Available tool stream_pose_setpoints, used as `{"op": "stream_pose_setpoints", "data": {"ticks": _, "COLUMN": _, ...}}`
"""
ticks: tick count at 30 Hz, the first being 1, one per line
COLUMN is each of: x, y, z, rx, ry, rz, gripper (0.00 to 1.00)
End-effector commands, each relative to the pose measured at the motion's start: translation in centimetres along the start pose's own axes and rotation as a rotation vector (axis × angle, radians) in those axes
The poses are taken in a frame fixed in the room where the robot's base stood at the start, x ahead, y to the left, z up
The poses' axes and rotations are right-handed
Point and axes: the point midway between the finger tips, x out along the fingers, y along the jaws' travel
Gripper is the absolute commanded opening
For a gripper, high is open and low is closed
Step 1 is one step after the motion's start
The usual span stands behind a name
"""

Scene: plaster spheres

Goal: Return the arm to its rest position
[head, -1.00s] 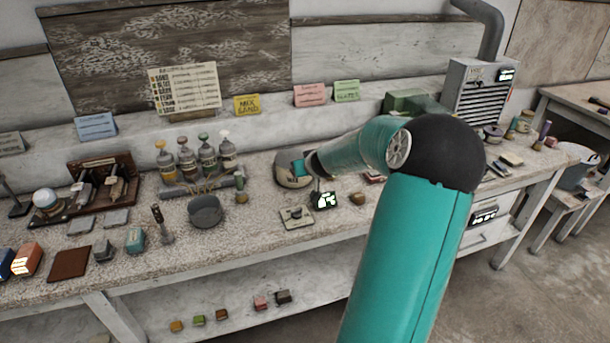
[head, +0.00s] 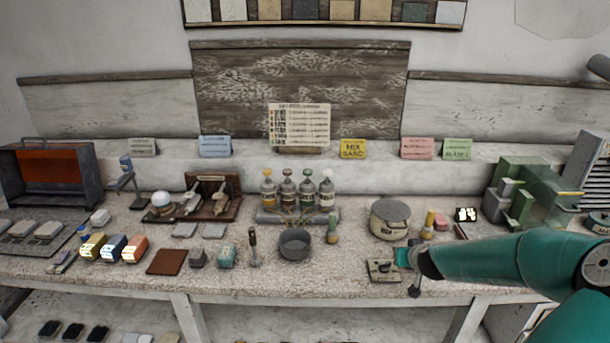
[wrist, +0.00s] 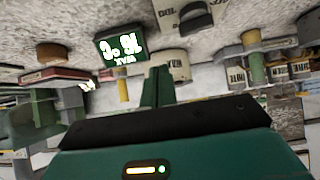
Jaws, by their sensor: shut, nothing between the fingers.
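My teal arm (head: 490,258) reaches in from the right edge of the head view, roughly level, over the front right of the workbench. My gripper (head: 403,257) is at its left end, small and partly hidden by the dark wrist. In the wrist view the two green fingers of my gripper (wrist: 158,86) are together, with nothing between them. In the head view the gripper appears just above or beside a small flat device (head: 383,271); I cannot tell the gap.
A lidded pot (head: 390,220) stands behind the gripper, and a grey bowl (head: 295,244) to its left. A green machine (head: 535,190) is at the back right. A lit display (wrist: 121,46) shows inverted in the wrist view. Several bottles, blocks and tools crowd the bench (head: 330,270).

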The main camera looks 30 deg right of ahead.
Motion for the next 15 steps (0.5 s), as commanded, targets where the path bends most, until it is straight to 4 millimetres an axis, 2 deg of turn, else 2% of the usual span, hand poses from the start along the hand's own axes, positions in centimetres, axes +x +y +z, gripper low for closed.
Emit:
{"op": "stream_pose_setpoints", "data": {"ticks": 4, "x": 0.0, "y": -0.2, "z": 0.0, "rx": -0.004, "ry": -0.002, "rz": -0.002, "gripper": 0.0}}
{"op": "stream_pose_setpoints", "data": {"ticks": 7, "x": -0.1, "y": -1.7, "z": 0.0, "rx": -0.03, "ry": -0.02, "rz": -0.021, "gripper": 0.0}}
{"op": "stream_pose_setpoints", "data": {"ticks": 11, "x": -0.6, "y": -6.1, "z": 0.2, "rx": -0.104, "ry": -0.077, "rz": -0.072, "gripper": 0.0}}
{"op": "stream_pose_setpoints", "data": {"ticks": 15, "x": -2.4, "y": -11.7, "z": 0.7, "rx": -0.203, "ry": -0.157, "rz": -0.128, "gripper": 0.0}}
